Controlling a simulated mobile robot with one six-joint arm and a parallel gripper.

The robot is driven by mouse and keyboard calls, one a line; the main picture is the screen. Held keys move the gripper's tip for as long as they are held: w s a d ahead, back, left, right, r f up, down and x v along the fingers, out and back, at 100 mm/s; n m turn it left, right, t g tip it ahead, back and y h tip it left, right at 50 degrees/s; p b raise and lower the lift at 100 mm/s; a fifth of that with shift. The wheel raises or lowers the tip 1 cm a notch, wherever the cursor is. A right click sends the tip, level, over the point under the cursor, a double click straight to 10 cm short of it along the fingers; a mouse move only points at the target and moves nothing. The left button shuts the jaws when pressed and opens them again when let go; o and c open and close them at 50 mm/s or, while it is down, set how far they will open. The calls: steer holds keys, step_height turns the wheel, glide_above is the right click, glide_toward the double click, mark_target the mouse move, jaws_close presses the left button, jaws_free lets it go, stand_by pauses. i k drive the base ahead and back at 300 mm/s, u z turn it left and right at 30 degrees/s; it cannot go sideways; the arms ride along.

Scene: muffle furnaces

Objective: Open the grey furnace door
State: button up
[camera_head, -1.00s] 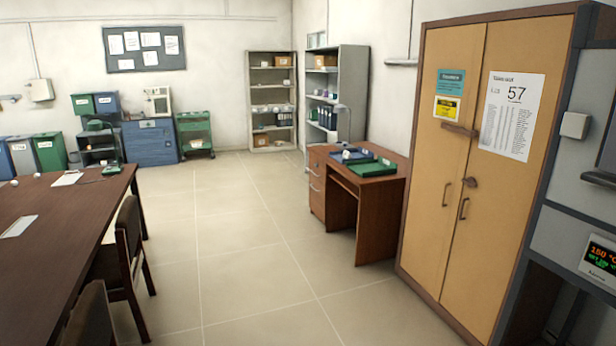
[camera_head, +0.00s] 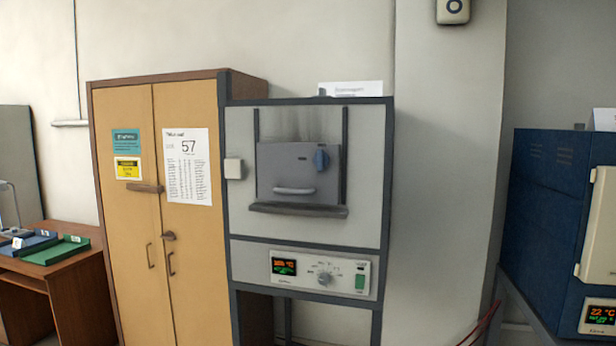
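The grey furnace (camera_head: 365,215) stands in the middle of the view, right of the yellow cabinet. The door sits just above a dark ledge (camera_head: 298,210). Below is a control panel (camera_head: 322,274) with a lit display, a dial and a green switch. My gripper is not in view.
A tall yellow cabinet (camera_head: 195,245) adjoins the furnace on the left. A brown desk (camera_head: 75,285) with trays stands at far left. A blue furnace (camera_head: 545,215) stands at right on a dark stand. Bare wall lies between the two furnaces.

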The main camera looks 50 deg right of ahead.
mark_target(287, 172)
steer(key=u, duration=1.3)
steer(key=k, duration=0.1)
steer(key=z, duration=2.8)
steer(key=k, duration=0.95)
steer(key=u, duration=0.15)
steer(key=i, duration=0.65)
